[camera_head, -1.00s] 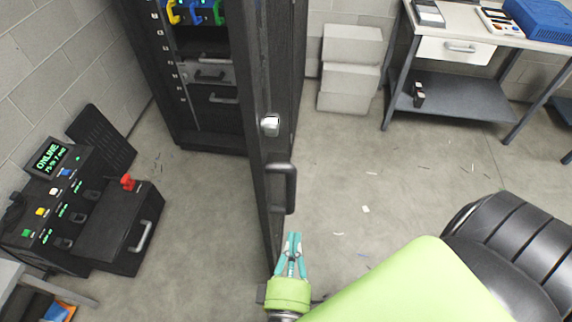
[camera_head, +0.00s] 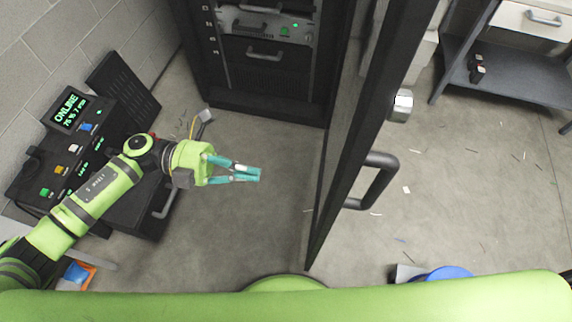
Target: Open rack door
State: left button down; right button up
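The black rack (camera_head: 265,108) stands at the top centre, its front uncovered, showing equipment inside. Its tall dark door (camera_head: 352,120) stands swung out from the rack toward me, seen almost edge-on. My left gripper (camera_head: 259,174) is left of the door, in front of the rack opening. Its teal fingers meet at the tips, with nothing between them, and it is apart from the door. My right gripper is not in view.
A black console with a lit screen (camera_head: 70,108) stands at the left, behind my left arm. A grey-shelved workbench (camera_head: 500,75) is at the upper right. Small scraps lie on the floor right of the door. A blue round thing (camera_head: 448,273) shows at the bottom right.

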aim_at(334, 187)
pick_arm(q)
jog(key=p+x, duration=0.2)
jog(key=x, duration=0.4)
jog(key=p+x, duration=0.3)
jog(key=x, duration=0.3)
jog(key=shift+s+d+r, duration=0.15)
jog(key=shift+d+r, duration=0.05)
jog(key=shift+d, duration=0.1)
jog(key=shift+s+d+f+p, duration=0.1)
jog(key=shift+d+f+p, duration=0.05)
jog(key=shift+d+p, duration=0.2)
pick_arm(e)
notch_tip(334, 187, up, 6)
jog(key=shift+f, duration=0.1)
pick_arm(q)
jog(key=shift+d, duration=0.1)
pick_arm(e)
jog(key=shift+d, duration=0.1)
